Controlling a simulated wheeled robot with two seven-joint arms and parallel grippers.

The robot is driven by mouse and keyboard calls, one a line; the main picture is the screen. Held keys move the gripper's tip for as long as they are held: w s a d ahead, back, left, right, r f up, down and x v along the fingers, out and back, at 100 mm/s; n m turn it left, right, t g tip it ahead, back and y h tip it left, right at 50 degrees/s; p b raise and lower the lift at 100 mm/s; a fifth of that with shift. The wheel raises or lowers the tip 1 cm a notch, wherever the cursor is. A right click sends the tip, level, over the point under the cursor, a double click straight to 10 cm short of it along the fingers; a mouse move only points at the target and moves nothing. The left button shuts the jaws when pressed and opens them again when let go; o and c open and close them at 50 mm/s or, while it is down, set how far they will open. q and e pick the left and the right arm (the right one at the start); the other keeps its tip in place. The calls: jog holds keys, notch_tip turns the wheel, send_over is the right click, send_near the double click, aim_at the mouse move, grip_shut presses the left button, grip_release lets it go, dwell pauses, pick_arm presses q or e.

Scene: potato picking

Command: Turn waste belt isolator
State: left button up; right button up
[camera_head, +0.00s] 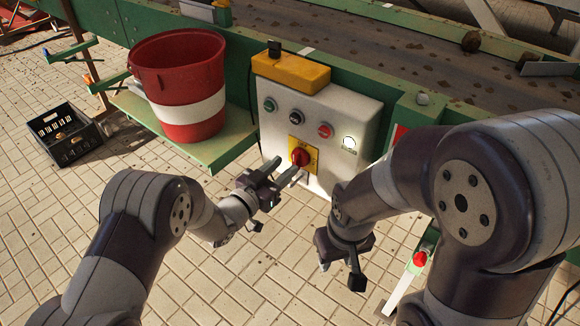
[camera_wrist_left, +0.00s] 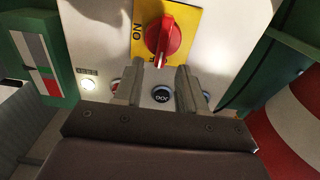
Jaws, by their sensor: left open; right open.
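The waste belt isolator is a red rotary knob (camera_head: 300,157) on a yellow plate (camera_head: 312,158), low on the white control box (camera_head: 345,105). In the left wrist view the red knob (camera_wrist_left: 162,40) sits just beyond the fingertips, with "ON" on the plate beside it. My left gripper (camera_head: 283,172) is open, its fingers pointing at the knob with nothing between them; a gap to the knob seems to remain, though contact is hard to judge. It also shows in the left wrist view (camera_wrist_left: 160,85). My right gripper (camera_head: 340,270) hangs lower right of the box, away from the knob, its fingers partly hidden.
The box carries several buttons, a lit white lamp (camera_head: 349,143) and a yellow top (camera_head: 290,72). A red and white bucket (camera_head: 180,85) stands on a green shelf (camera_head: 225,150) to the left. A black crate (camera_head: 65,135) lies on the paved floor. A conveyor belt (camera_head: 400,50) runs behind.

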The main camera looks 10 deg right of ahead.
aim_at(294, 158)
pick_arm(q)
jog(key=x, duration=0.3)
jog(key=shift+w+d+b, duration=0.25)
jog(key=shift+w+b, duration=0.05)
grip_shut()
